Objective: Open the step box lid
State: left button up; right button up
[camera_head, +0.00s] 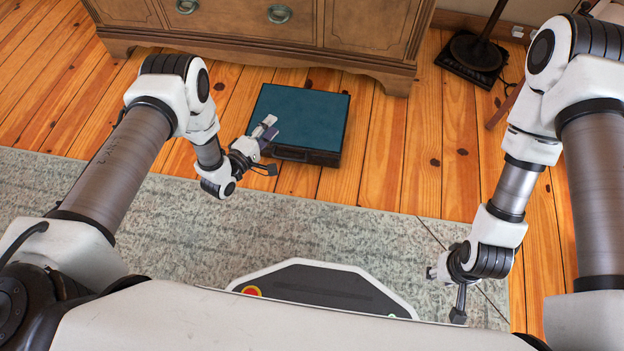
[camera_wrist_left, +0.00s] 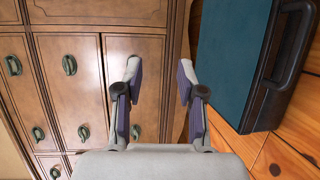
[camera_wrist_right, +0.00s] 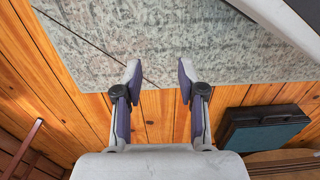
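The step box (camera_head: 296,128) is a low dark box with a flat teal top, lying on the wood floor in front of the cabinet. Its lid looks shut, and a dark handle (camera_head: 291,153) is on its near side. The box also shows in the left wrist view (camera_wrist_left: 232,62) and in the right wrist view (camera_wrist_right: 266,134). My left gripper (camera_head: 270,123) is open and empty at the box's left near corner in the head view; whether it touches the box I cannot tell. My right gripper (camera_wrist_right: 158,75) is open and empty over the rug and floor, away from the box.
A wooden cabinet (camera_head: 355,35) with ring pulls stands right behind the box. A grey rug (camera_head: 290,225) lies between the box and my base. A dark lamp base (camera_head: 474,54) stands at the back right. The floor right of the box is clear.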

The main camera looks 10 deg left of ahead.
pick_arm(q)
jog(key=b, duration=0.3)
send_over(289, 158)
jog(key=s+a, duration=0.3)
notch_tip(289, 158, down, 10)
jog(key=shift+g, duration=0.4)
jog(key=s+f+b, duration=0.1)
jog(key=f, duration=0.1)
jog(key=s+f+b, duration=0.1)
jog(key=f, duration=0.2)
jog(key=s+f+b, duration=0.1)
jog(key=f, duration=0.1)
jog(key=shift+s+a+f, duration=0.15)
jog(key=shift+s, duration=0.1)
jog(key=shift+w+d, duration=0.2)
jog(key=shift+w, duration=0.1)
jog(key=b+x, duration=0.4)
jog(key=x, duration=0.2)
jog(key=shift+w+d, duration=0.2)
jog(key=shift+w, duration=0.2)
pick_arm(e)
notch_tip(289, 158, down, 14)
jog(key=d, duration=0.1)
jog(key=shift+w+f, duration=0.15)
pick_arm(q)
grip_shut()
